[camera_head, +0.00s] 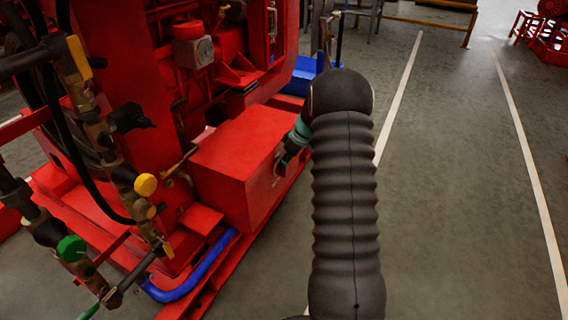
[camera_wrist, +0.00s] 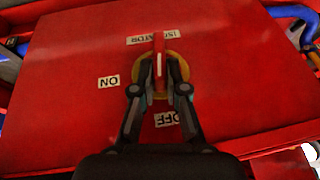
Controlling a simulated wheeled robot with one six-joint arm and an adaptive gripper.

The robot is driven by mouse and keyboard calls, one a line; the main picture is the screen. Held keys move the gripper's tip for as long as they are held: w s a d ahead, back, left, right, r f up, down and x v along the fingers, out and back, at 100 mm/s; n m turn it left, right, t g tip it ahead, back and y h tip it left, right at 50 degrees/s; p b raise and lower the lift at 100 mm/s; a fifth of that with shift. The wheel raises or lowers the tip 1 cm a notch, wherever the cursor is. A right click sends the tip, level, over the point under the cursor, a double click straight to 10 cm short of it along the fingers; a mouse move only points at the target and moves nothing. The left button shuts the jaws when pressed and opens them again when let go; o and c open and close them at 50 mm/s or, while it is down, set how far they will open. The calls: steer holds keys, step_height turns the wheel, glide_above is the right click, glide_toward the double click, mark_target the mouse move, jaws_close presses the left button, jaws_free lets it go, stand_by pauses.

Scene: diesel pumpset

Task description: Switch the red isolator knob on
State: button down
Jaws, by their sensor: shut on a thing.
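The red isolator knob (camera_wrist: 158,50) sits on a yellow round plate (camera_wrist: 176,72) on the face of a red box. It stands upright in the wrist view, with a thin white line along it. My gripper (camera_wrist: 160,68) is shut on the knob, one finger on each side. The ON label (camera_wrist: 108,82) is left of the knob and the OFF label (camera_wrist: 167,118) below it, both upside down. In the head view my gripper (camera_head: 283,158) is at the right face of the red box (camera_head: 240,150); the knob is hidden there.
The red pumpset (camera_head: 150,80) stands left, with pipes and a yellow valve knob (camera_head: 145,184) and a green one (camera_head: 71,248). A blue hose (camera_head: 195,275) lies at its base.

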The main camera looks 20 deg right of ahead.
steer(key=shift+w, duration=0.1)
steer(key=c, duration=1.2)
jaws_free()
steer(key=v, duration=1.2)
steer(key=shift+d, duration=0.1)
steer(key=shift+d, duration=0.1)
